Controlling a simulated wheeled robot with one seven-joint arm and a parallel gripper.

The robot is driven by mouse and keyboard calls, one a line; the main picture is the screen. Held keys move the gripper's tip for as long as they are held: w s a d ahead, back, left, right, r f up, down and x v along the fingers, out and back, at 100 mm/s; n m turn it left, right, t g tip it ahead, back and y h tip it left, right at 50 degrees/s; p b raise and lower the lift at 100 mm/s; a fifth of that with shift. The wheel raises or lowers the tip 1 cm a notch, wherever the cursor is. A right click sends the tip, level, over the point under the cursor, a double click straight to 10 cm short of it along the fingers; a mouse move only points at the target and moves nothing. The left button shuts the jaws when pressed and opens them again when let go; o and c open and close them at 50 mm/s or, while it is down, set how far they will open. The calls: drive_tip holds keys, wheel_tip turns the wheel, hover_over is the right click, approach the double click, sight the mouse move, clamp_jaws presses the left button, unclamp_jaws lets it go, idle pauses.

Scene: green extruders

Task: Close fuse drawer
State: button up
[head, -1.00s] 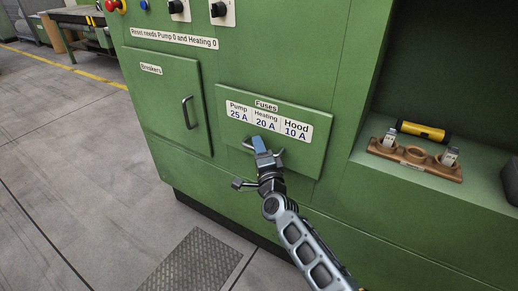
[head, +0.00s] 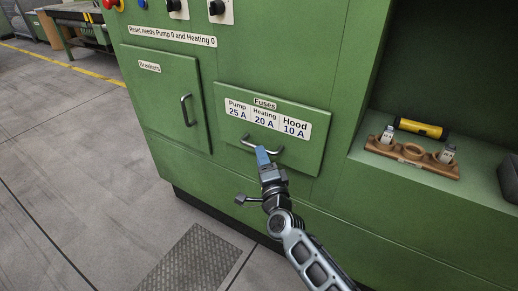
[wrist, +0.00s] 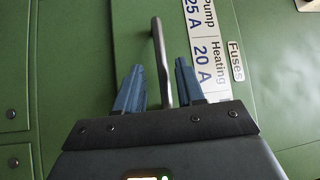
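The fuse drawer (head: 302,158) is a green front panel labelled Fuses, with Pump 25 A, Heating 20 A and Hood 10 A on white tags. Its front sits close to the cabinet face; I cannot tell whether a small gap is left. A grey bar handle (head: 248,142) crosses its middle. My gripper (head: 262,153) is at the handle, its blue fingertips covering the handle's middle. In the wrist view, the handle (wrist: 161,55) runs between the two spread blue fingers of my gripper (wrist: 158,64), with small gaps visible beside it.
A closed-looking Breakers door (head: 166,105) with a handle is left of the drawer. On the right, an open recess holds a brown fuse holder (head: 412,160) and a yellow-black cylinder (head: 420,128). Knobs sit above. Floor in front is clear, with a metal plate (head: 193,262).

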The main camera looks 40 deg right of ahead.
drive_tip(key=shift+v, duration=1.4)
drive_tip(key=s+a+n+y+p, duration=0.1)
drive_tip(key=s+a+n+y, duration=0.2)
drive_tip(key=s, duration=0.4)
drive_tip(key=s+a+n, duration=0.4)
drive_tip(key=s, duration=0.4)
drive_tip(key=s+a+n+y+p, duration=0.1)
drive_tip(key=s+a+n+y, duration=0.2)
drive_tip(key=s, duration=0.4)
drive_tip(key=s+a+r+n+g+y, duration=0.1)
drive_tip(key=s+a+r+n, duration=0.2)
drive_tip(key=s+r+n, duration=0.3)
drive_tip(key=s+a+r+n+g+y+p, duration=0.1)
drive_tip(key=s+a+r+n, duration=0.2)
drive_tip(key=s+r+n, duration=0.2)
drive_tip(key=s+r, duration=0.3)
drive_tip(key=s, duration=0.4)
drive_tip(key=shift+s+n+g+y+p, duration=0.15)
drive_tip(key=shift+n+g+y+p, duration=0.15)
drive_tip(key=shift+n, duration=0.1)
